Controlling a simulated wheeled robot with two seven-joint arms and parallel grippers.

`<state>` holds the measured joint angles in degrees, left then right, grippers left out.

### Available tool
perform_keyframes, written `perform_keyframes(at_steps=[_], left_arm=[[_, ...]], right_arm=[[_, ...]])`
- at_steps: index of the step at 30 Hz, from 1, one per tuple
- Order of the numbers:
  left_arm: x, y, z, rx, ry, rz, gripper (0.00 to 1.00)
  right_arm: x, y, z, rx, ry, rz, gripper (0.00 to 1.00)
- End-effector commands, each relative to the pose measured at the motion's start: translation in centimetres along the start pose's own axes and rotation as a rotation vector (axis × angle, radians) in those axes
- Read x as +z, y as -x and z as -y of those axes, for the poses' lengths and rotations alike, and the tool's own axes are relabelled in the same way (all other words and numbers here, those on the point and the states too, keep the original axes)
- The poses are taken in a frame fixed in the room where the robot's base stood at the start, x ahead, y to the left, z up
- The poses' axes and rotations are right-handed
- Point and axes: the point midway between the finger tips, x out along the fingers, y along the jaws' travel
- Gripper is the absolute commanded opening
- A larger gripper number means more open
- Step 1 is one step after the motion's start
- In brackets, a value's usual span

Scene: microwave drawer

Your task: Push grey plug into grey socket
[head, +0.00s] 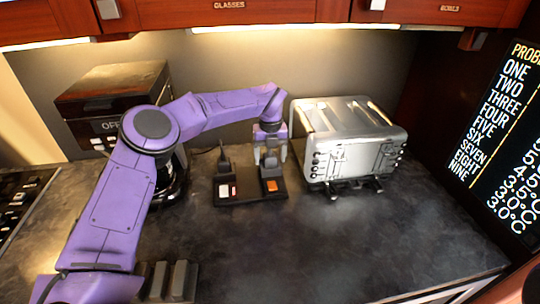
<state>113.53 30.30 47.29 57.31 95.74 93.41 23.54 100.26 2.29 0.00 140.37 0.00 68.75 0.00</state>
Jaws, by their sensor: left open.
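A dark power strip (248,196) lies on the counter at the middle, left of the toaster. It has a red-and-white switch on its left part and an orange switch (271,186) on its right part. A dark plug (223,161) stands upright at the strip's left part. My left gripper (270,154) points down over the strip's right part, its fingers open around or just above a small dark grey plug (270,169). The grey socket is hidden under it, and I cannot tell how deep the plug sits.
A silver toaster (349,140) stands close to the right of my left gripper. A black coffee machine (112,105) stands at the back left, behind my arm. Wooden cabinets (230,12) hang above. The counter's front right (370,240) is clear.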

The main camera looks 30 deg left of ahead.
Motion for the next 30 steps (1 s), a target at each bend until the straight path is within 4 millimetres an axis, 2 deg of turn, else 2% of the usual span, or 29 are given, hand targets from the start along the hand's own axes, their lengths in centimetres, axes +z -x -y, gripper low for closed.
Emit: perform_keyframes(at_steps=[5, 12, 15, 18, 30], left_arm=[[0.1, 1.1, 0.1, -0.001, 0.0, 0.003, 0.76], [0.1, 6.8, 0.1, -0.001, 0.001, 0.005, 0.76], [0.0, 8.8, 0.1, -0.001, 0.001, 0.003, 0.76], [0.0, 10.0, 0.0, 0.0, 0.001, 0.001, 0.76], [0.0, 10.5, 0.0, 0.0, 0.0, -0.001, 0.76]], right_arm=[[0.2, -0.5, 0.1, 0.0, 0.0, 0.0, 0.43], [0.7, -1.7, 0.1, 0.0, 0.0, 0.0, 0.43], [0.7, -1.8, 0.2, 0.0, 0.0, 0.0, 0.43], [0.7, -1.8, 0.2, 0.0, 0.0, 0.0, 0.43], [0.7, -1.8, 0.2, 0.0, 0.0, 0.0, 0.43]])
